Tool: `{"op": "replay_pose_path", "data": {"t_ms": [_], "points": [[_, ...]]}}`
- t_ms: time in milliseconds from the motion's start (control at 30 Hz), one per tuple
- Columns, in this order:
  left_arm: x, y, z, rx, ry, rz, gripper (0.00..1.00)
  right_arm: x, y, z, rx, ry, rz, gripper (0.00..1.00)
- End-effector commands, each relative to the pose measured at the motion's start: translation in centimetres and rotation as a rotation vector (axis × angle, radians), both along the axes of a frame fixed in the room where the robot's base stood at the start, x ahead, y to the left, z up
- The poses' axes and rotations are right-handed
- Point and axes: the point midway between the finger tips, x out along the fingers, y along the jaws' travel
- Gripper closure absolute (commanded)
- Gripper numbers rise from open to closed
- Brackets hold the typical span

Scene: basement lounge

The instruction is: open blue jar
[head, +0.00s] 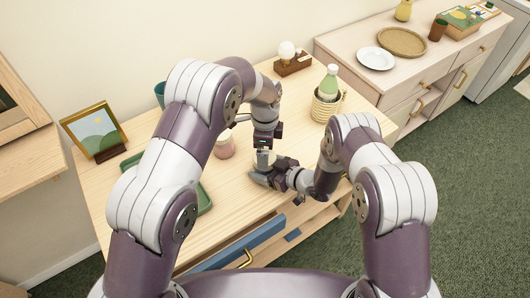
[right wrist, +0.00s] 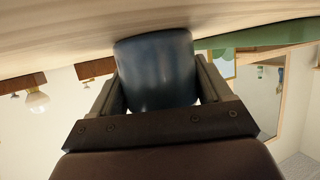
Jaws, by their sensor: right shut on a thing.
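The blue jar (right wrist: 155,70) fills the space between the fingers of my right gripper (right wrist: 158,88) in the right wrist view, which shows the scene upside down. The fingers press on its sides, and its base is by the table top. In the head view my right gripper (head: 266,177) reaches in from the right, low over the table, and the jar is mostly hidden by the grippers. My left gripper (head: 264,152) points straight down just above the right one, at the jar's top. A pale patch shows below it; I cannot tell whether its fingers are closed on a lid.
The wooden table (head: 235,190) also holds a pink jar (head: 224,146), a green tray (head: 203,200), a bottle in a basket (head: 326,96), a picture frame (head: 94,131) and a bulb lamp (head: 290,60). A blue-fronted drawer (head: 240,246) is at the front edge. A sideboard (head: 365,82) stands right.

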Motion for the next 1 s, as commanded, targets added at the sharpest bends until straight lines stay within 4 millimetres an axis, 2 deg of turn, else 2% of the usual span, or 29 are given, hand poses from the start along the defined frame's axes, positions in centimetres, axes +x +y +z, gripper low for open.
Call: {"op": "replay_pose_path", "data": {"t_ms": [33, 67, 167, 367, 533, 667, 900, 1000], "points": [[0.0, 0.0, 0.6, 0.0, 0.0, 0.0, 0.04, 0.0, 0.0, 0.0, 0.001, -0.001, 0.0, 1.0], [0.0, 0.0, 0.9, 0.0, 0.0, 0.0, 0.08, 0.0, 0.0, 0.0, 0.001, -0.001, 0.0, 1.0], [0.4, -0.1, 2.4, -0.008, -0.02, -0.021, 0.08, 0.0, 0.0, 0.0, 0.001, -0.001, 0.0, 1.0], [0.3, -0.1, 4.4, -0.003, -0.019, -0.507, 0.08, 0.0, 0.0, 0.0, 0.001, -0.001, 0.0, 1.0], [0.0, 0.1, 4.4, -0.001, 0.001, -0.809, 0.08, 0.0, 0.0, 0.0, 0.001, -0.001, 0.0, 1.0], [-0.2, 0.1, 2.9, -0.001, 0.008, -0.871, 0.08, 0.0, 0.0, 0.0, 0.001, -0.001, 0.0, 1.0], [-0.1, 0.1, -1.6, -0.001, 0.006, -0.869, 0.08, 0.0, 0.0, 0.0, 0.001, -0.001, 0.0, 1.0], [-0.1, 0.1, -2.8, -0.001, 0.005, -0.868, 0.08, 0.0, 0.0, 0.0, 0.001, -0.001, 0.0, 1.0]]}}
